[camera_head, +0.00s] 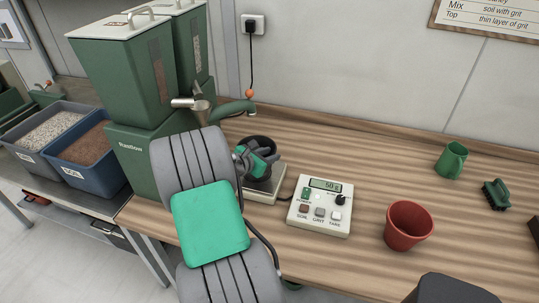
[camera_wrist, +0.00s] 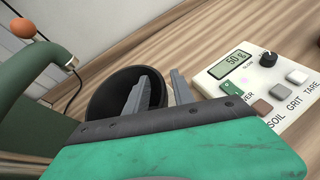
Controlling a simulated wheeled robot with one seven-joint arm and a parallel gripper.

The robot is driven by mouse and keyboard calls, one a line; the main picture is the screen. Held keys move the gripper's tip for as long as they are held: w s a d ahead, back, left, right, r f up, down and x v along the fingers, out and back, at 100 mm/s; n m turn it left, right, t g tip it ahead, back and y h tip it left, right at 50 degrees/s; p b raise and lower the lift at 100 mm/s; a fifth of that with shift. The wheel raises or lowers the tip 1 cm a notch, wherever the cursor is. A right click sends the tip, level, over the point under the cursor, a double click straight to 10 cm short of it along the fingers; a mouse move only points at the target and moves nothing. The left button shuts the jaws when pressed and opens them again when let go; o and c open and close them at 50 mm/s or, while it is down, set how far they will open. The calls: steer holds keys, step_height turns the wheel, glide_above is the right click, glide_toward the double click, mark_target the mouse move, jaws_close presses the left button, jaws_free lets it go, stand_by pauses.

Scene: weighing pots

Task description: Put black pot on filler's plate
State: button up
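The black pot (camera_head: 262,143) stands upright on the filler's plate (camera_head: 266,187), under the green spout; my gripper hides part of it. In the wrist view the pot (camera_wrist: 98,105) shows its dark open mouth. My gripper (camera_head: 256,160) is down at the pot's rim. In the wrist view my gripper (camera_wrist: 160,82) has one finger inside the pot and the other outside, beyond the right rim. A gap shows between the inner finger and the wall, so it looks open. The control box (camera_head: 321,206) display reads about 50 g.
The green filler (camera_head: 150,160) with its spout (camera_head: 236,108) stands close left of my gripper. Bins of grit (camera_head: 48,130) and soil (camera_head: 88,150) are at left.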

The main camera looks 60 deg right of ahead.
steer(key=shift+r, duration=0.15)
steer(key=v, duration=1.2)
steer(key=w+a+m+t+y, duration=0.3)
steer(key=w+a+m, duration=0.15)
steer(key=a, duration=0.55)
steer(key=w+a+m+t+y, duration=0.2)
steer(key=w+a+m+y, duration=0.3)
steer(key=a, duration=0.5)
steer(key=s+a+m+y, duration=0.2)
steer(key=a, duration=0.8)
steer(key=s+a+r+m+t+y, duration=0.1)
steer(key=a+m+y, duration=0.1)
steer(key=a, duration=0.9)
steer(key=shift+s+a+r+y, duration=0.3)
steer(key=shift+s+y, duration=0.1)
steer(key=shift+y, duration=0.1)
